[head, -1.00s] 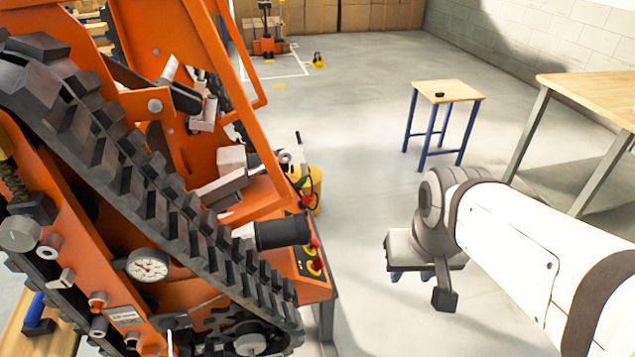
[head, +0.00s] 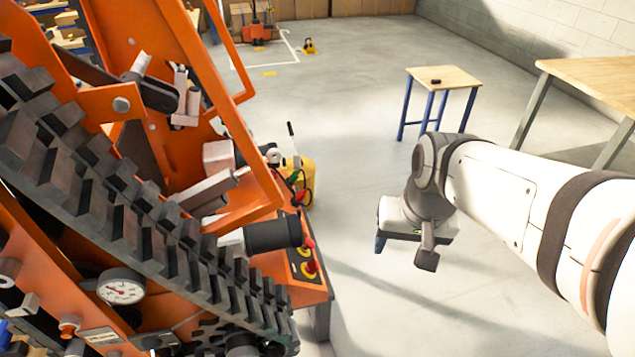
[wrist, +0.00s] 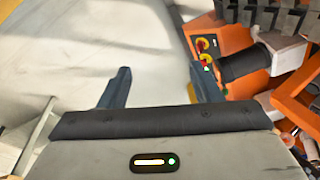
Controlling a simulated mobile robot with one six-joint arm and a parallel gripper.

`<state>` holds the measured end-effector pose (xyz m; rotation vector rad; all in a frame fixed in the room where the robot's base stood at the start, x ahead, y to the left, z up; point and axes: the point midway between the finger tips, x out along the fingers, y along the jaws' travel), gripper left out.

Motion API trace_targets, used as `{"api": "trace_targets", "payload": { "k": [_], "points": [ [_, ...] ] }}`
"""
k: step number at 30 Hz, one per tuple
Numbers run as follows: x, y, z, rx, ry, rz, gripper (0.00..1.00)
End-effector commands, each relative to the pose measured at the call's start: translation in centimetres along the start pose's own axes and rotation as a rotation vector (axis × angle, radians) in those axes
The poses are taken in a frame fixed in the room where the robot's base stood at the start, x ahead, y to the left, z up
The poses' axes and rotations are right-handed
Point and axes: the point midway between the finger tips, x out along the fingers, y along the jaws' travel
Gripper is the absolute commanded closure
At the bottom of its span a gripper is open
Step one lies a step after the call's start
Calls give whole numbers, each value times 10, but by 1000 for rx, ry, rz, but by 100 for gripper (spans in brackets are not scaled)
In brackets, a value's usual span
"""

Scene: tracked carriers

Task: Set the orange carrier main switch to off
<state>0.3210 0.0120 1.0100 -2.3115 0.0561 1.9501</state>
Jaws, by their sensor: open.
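The orange carrier (head: 262,205) fills the left of the head view, with a black track slanting across it. On its right end is a panel with red switch knobs on yellow plates; the nearer red switch (head: 310,268) also shows in the wrist view (wrist: 203,44). Which knob is the main switch, and its setting, I cannot tell. My gripper (head: 380,243) is to the right of the panel, apart from it. In the wrist view my gripper (wrist: 159,78) is open with nothing between its fingers; the panel lies beyond the right finger.
A black cylinder (head: 273,234) sticks out beside the panel. A yellow container (head: 300,180) stands behind the carrier. A small table (head: 445,78) with blue legs and a larger wooden table (head: 590,85) stand at the right. The grey floor between is clear.

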Motion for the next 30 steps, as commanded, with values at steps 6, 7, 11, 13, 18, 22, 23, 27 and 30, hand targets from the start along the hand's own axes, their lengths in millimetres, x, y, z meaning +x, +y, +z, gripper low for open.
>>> {"api": "trace_targets", "payload": {
  "k": [6, 7, 11, 13, 18, 22, 23, 27, 30],
  "points": [
    [92, -30, -47, 289, -178, -112, 36],
    [104, -34, -54, 334, -204, -127, 36],
    [161, -52, -86, 525, -321, -187, 36],
    [194, -61, -102, 628, -388, -214, 36],
    [281, -81, -138, 871, -555, -268, 36],
    [338, -92, -159, 1023, -666, -294, 36],
    [349, -94, -163, 1051, -687, -299, 36],
    [384, -101, -175, 1147, -760, -313, 36],
    [396, -104, -179, 1181, -786, -317, 36]
  ]
}}
